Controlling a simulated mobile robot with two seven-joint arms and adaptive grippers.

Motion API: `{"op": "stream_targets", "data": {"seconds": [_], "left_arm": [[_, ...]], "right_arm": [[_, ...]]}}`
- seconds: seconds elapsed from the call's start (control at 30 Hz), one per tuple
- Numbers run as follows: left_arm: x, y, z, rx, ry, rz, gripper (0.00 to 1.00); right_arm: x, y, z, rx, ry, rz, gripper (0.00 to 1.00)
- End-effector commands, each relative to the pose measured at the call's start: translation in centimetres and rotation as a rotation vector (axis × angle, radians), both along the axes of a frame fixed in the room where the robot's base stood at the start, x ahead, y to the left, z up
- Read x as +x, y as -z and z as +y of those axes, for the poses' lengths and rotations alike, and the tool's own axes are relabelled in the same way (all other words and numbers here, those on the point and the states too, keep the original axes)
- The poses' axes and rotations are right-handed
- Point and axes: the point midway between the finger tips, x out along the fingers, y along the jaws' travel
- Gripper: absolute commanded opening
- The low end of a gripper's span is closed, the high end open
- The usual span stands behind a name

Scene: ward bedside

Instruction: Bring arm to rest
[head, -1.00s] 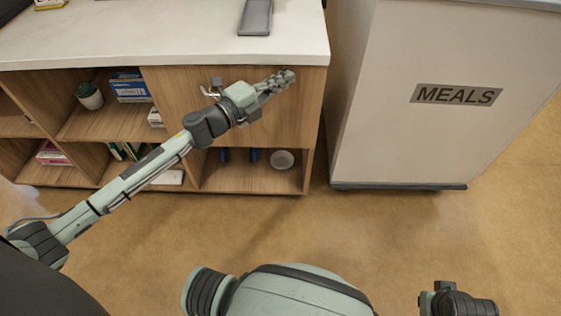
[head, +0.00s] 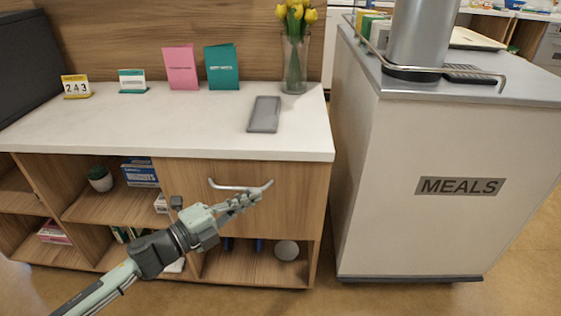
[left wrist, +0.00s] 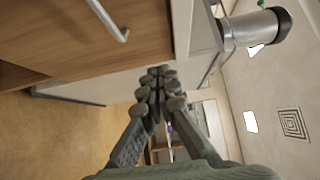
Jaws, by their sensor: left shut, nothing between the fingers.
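My left gripper (head: 245,203) is in front of the wooden bedside cabinet, near the drawer front (head: 290,205). In the head view its fingertips overlap the right part of the metal drawer handle (head: 238,187). In the left wrist view the gripper (left wrist: 160,82) has its fingers together with nothing between them. The handle (left wrist: 112,22) shows apart from the fingers there, at the upper left. The drawer looks shut. My right gripper is not in view.
On the cabinet top (head: 190,125) are a grey phone-like slab (head: 264,114), a vase of yellow tulips (head: 294,60), a pink card (head: 180,67) and a teal card (head: 221,66). A meals cart (head: 400,230) stands right, with a metal urn (head: 418,35).

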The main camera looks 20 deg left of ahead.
Motion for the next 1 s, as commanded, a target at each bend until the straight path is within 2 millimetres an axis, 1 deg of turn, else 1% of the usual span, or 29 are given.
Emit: {"op": "stream_targets", "data": {"seconds": [0.13,0.17,0.23,0.27,0.37,0.4,0.47,0.5,0.57,0.6,0.67,0.7,0.8,0.83,0.9,1.0], "left_arm": [[0.1,0.1,0.3,-0.019,-0.022,0.011,0.00],[0.2,0.3,0.6,-0.036,-0.044,0.022,0.00],[0.6,1.2,1.8,-0.102,-0.135,0.070,0.00],[0.7,1.8,2.5,-0.144,-0.190,0.102,0.00],[0.4,5.5,5.8,-0.325,-0.432,0.262,0.00],[-0.5,7.7,7.1,-0.405,-0.544,0.346,0.00],[-2.4,11.4,8.4,-0.525,-0.710,0.485,0.00],[-4.2,14.0,8.9,-0.595,-0.814,0.582,0.00],[-7.2,17.4,8.9,-0.684,-0.951,0.723,0.00],[-9.2,19.4,8.6,-0.732,-1.032,0.811,0.00],[-12.2,21.8,7.7,-0.789,-1.134,0.934,0.00],[-14.0,23.0,7.0,-0.818,-1.191,1.008,0.00],[-17.8,25.1,5.3,-0.864,-1.299,1.158,0.00],[-18.7,25.5,4.8,-0.873,-1.321,1.193,0.00],[-20.2,26.1,4.0,-0.884,-1.360,1.251,0.00],[-21.1,26.4,3.5,-0.891,-1.385,1.288,0.00]], "right_arm": [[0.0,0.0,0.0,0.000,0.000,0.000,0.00],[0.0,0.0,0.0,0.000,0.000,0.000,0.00],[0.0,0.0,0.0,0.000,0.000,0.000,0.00],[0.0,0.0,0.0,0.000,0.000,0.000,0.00],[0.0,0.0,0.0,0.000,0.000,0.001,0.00],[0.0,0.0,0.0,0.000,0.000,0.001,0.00],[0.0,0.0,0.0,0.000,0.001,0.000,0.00],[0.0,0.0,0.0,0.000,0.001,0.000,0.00],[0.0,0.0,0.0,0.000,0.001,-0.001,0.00],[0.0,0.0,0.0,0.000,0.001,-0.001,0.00],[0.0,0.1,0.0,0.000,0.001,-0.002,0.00],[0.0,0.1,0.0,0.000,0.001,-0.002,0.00],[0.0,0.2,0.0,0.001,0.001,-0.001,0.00],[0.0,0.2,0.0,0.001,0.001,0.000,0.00],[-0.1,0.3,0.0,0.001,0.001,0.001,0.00],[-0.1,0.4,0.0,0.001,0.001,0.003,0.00]]}}
